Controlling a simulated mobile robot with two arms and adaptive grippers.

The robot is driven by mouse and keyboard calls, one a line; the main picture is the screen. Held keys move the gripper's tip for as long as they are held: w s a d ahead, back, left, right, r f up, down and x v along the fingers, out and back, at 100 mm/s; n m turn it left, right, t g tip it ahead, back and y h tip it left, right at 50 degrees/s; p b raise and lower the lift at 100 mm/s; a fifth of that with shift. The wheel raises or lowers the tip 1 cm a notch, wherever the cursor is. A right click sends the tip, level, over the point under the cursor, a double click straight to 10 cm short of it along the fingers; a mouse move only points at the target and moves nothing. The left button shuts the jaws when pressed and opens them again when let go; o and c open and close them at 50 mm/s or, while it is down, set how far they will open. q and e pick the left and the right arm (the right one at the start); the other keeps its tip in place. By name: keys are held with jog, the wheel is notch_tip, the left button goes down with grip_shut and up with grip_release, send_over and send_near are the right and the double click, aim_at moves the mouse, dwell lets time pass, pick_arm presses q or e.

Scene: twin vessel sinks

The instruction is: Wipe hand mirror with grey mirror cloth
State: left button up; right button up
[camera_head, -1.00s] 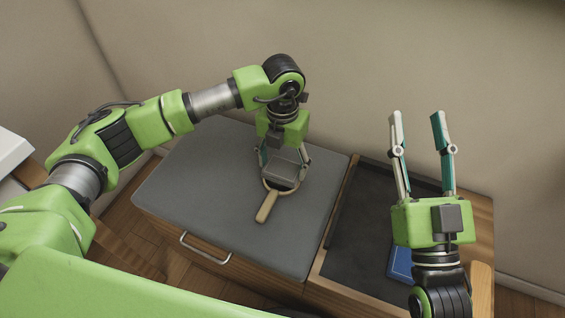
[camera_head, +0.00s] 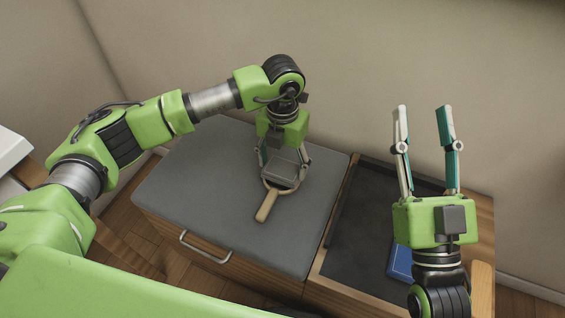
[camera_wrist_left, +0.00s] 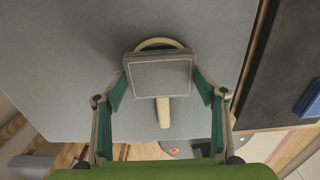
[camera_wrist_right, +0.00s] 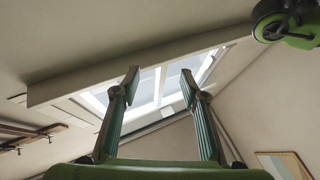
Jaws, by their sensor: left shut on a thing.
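The hand mirror, with a pale wooden handle and rim (camera_head: 267,206), lies on the grey top of the cabinet in the head view. Its handle also shows in the left wrist view (camera_wrist_left: 163,112). My left gripper (camera_head: 284,172) points down over the mirror and is shut on the grey mirror cloth (camera_wrist_left: 158,76), a square folded pad. The cloth covers most of the mirror's face; I cannot tell whether they touch. My right gripper (camera_head: 424,108) is open and empty, raised over the dark tray area, with its fingers pointing up and away.
The grey cabinet top (camera_head: 190,180) is clear around the mirror. To its right is a recessed dark tray (camera_head: 350,235) with a wooden edge. A blue item (camera_head: 401,262) lies in it, partly hidden by my right arm. A wall stands behind.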

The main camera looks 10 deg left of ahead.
pick_arm(q)
jog(key=shift+f, duration=0.4)
pick_arm(e)
jog(key=shift+s+d+r+t, duration=0.1)
jog(key=shift+s+r+t, duration=0.3)
jog(key=shift+r, duration=0.25)
jog(key=shift+s+r+t, duration=0.4)
jog(key=shift+r, duration=0.2)
pick_arm(q)
jog(key=shift+a+f, duration=0.1)
jog(key=shift+a, duration=0.1)
pick_arm(e)
jog(key=shift+f, duration=0.1)
dwell(0.7)
pick_arm(q)
jog(key=shift+w+a, duration=0.1)
jog(key=shift+a, duration=0.25)
pick_arm(e)
jog(key=shift+w+f+g, duration=0.35)
jog(key=shift+f+g, duration=0.05)
jog(key=shift+f, duration=0.15)
pick_arm(q)
jog(key=shift+s+d, duration=0.25)
jog(key=shift+d, duration=0.9)
pick_arm(e)
jog(key=shift+r, duration=0.2)
pick_arm(q)
jog(key=shift+a, duration=0.1)
